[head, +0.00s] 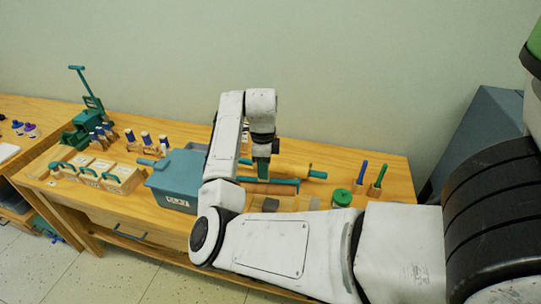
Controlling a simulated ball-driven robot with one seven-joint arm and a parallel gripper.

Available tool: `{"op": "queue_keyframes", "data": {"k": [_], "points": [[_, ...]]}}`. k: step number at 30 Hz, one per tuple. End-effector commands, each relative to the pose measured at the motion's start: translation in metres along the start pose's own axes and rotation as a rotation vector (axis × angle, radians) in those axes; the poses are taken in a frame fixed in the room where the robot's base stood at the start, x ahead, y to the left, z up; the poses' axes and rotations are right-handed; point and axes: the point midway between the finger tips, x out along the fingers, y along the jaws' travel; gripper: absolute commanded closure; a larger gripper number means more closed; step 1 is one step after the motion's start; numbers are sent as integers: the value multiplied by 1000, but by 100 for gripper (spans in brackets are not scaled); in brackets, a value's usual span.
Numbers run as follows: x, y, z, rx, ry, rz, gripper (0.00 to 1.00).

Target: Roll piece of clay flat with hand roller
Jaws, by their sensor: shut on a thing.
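My gripper (262,156) points down over the middle of the wooden table and is shut on the upright teal handle of the hand roller (262,188). The roller has a teal frame and a wooden cylinder lying low, close to the work area. A small dark grey block, apparently the piece of clay (270,205), lies just in front of the roller on a paler surface. At this size I cannot tell whether the roller touches the clay. My forearm hides part of the area to the left.
On the wooden table (385,212), a rolling pin with teal ends (290,170) lies behind the roller. A green-lidded jar (342,197) and upright tools (376,181) stand right. A blue-grey bin (178,182), labelled boxes (122,177) and a green press (82,128) stand left.

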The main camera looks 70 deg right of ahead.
Motion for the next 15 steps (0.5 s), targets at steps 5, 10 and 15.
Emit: {"op": "queue_keyframes", "data": {"k": [5,10,15], "points": [[-10,-11,-19,151,3,0,100],[-5,-12,-21,172,3,1,100],[7,-12,-21,170,2,1,100]]}}
